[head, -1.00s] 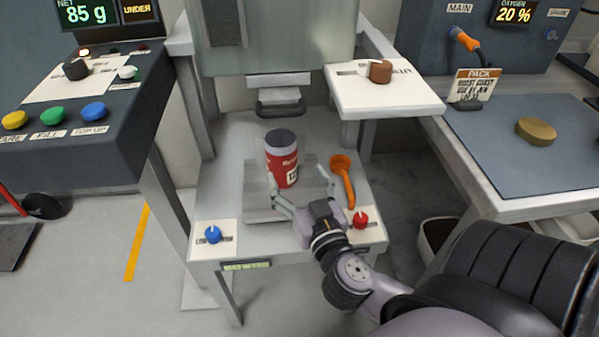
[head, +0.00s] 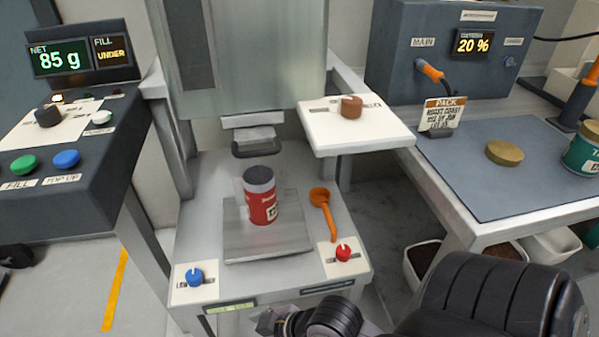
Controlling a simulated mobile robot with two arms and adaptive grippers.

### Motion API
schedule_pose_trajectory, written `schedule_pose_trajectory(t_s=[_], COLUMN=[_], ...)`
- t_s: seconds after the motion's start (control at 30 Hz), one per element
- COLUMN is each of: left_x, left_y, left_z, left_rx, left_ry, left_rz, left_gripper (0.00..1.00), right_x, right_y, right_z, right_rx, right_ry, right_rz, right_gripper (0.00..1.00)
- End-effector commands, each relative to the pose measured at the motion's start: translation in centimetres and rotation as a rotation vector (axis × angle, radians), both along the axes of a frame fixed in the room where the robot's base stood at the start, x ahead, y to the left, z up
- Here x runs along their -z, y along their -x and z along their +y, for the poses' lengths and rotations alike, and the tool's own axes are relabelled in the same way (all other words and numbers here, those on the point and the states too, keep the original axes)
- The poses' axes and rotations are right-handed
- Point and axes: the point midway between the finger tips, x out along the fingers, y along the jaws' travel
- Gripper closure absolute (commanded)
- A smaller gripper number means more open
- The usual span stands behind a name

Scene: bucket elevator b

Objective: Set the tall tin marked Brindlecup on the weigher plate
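A tall red tin (head: 262,207) with a dark grey lid and a pale label stands upright on the flat grey weigher plate (head: 265,243). The lettering on it is too small to read for sure. Nothing touches the tin. My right gripper (head: 268,321) is low at the bottom edge of the head view, in front of the stand and apart from the tin. Its fingers are mostly hidden, so its opening does not show. My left gripper is out of view.
An orange scoop (head: 322,208) lies right of the plate. A blue knob (head: 195,277) and a red knob (head: 343,253) flank its front. A white shelf (head: 355,133) overhangs the right. A green tin (head: 583,150) stands far right.

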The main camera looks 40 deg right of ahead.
Motion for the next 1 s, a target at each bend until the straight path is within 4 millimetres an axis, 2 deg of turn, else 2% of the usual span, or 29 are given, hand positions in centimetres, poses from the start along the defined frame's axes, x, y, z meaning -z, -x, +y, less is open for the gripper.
schedule_pose_trajectory(t_s=[0.03, 0.1, 0.2, 0.3, 1.0], left_x=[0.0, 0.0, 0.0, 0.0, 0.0], left_y=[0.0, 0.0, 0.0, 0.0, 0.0], left_z=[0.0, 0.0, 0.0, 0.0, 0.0], left_rx=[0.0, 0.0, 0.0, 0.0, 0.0], left_ry=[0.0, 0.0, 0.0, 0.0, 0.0], left_rz=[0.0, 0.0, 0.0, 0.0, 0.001], left_gripper=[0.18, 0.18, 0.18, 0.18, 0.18], right_x=[1.4, 3.0, 4.1, 4.5, 4.5], right_y=[1.1, 2.7, 4.5, 5.5, 5.7], right_z=[-1.7, -4.0, -6.4, -7.6, -7.8], right_rx=[0.072, 0.176, 0.296, 0.358, 0.37], right_ry=[0.052, 0.118, 0.184, 0.217, 0.224], right_rz=[0.094, 0.21, 0.319, 0.37, 0.381], right_gripper=[0.26, 0.26, 0.26, 0.26, 0.26])
